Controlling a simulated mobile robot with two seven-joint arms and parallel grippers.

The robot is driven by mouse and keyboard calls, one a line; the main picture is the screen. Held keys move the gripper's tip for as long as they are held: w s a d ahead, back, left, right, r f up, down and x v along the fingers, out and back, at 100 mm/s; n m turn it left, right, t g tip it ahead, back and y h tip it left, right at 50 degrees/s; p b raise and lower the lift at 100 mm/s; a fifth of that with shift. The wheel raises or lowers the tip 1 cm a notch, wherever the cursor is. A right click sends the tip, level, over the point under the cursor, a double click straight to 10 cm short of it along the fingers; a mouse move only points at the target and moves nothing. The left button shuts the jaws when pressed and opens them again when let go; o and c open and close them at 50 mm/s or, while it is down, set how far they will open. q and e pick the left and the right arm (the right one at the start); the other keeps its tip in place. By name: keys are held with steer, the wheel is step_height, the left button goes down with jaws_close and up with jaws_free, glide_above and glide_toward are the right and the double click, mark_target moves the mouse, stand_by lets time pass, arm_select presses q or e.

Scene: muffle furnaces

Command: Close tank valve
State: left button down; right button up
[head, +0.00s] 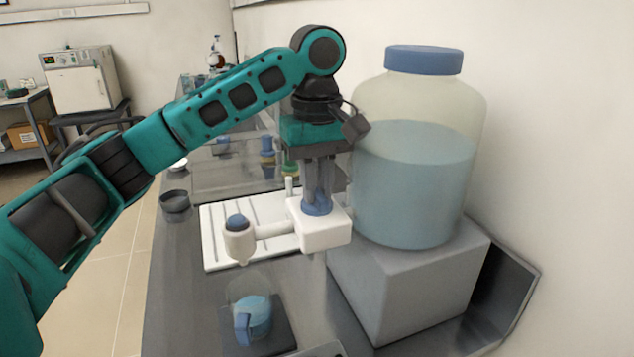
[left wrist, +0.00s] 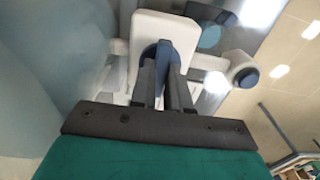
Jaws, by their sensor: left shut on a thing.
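The large tank (head: 415,185) with a blue cap holds bluish liquid and stands on a grey block. At its left side is a white valve body (head: 324,236) with a blue valve handle (head: 317,208) on top. A white spout with a blue top (head: 238,238) reaches left from it. My left gripper (head: 318,190) points down and is shut on the blue handle. In the left wrist view the handle (left wrist: 163,55) sits between the two fingers. A clear jug (head: 254,313) with blue liquid stands below the spout. My right gripper is not in view.
A white drainer tray (head: 220,222) lies behind the spout on the dark counter. A small dark bowl (head: 175,203) is at the counter's left edge. The grey block (head: 410,285) and wall limit room to the right.

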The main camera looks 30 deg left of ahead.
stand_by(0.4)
arm_select(q)
steer(key=c, duration=1.1)
jaws_free()
step_height(320, 180, up, 13)
stand_by(0.4)
